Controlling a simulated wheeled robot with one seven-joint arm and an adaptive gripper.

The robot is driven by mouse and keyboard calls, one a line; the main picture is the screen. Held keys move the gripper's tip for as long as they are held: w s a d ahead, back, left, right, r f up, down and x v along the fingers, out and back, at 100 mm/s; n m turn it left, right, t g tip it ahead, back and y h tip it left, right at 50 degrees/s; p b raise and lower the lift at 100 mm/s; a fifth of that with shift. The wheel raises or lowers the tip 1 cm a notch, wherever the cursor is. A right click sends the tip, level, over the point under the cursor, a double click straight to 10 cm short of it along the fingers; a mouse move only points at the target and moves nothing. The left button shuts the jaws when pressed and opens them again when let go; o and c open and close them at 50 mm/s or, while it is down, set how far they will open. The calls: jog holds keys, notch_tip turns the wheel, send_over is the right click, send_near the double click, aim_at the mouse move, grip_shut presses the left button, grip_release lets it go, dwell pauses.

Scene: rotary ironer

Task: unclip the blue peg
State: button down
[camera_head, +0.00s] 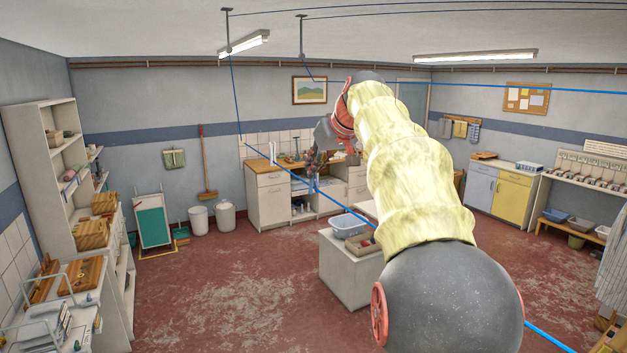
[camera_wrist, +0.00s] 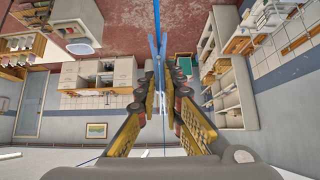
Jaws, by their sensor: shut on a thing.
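The blue peg (camera_wrist: 160,48) is at the centre of the wrist view, pointing away from the camera between my fingertips. My gripper (camera_wrist: 162,78) is shut on it, with a yellow-padded finger on either side. In the head view my gripper (camera_head: 313,163) hangs from the end of my arm, beside the blue line (camera_head: 270,161). A small blue piece (camera_head: 313,184) shows just below the fingertips there, on or against the line. I cannot tell whether the peg's jaws are open or still around the line.
The sagging blue line runs across the room. A low white cabinet (camera_head: 345,270) with a light blue basin (camera_head: 349,224) and a brown box (camera_head: 362,244) stands beneath my arm. Counters (camera_head: 270,202) line the back wall. The red floor at left centre is clear.

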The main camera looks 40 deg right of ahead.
jog(key=shift+r, duration=0.1)
jog(key=shift+s+d+r+p, duration=0.1)
jog(key=shift+d+r+p, duration=0.1)
jog(key=shift+r+p, duration=1)
jog(key=shift+d+r+p, duration=0.2)
jog(key=shift+r+p, duration=0.85)
jog(key=shift+r, duration=0.1)
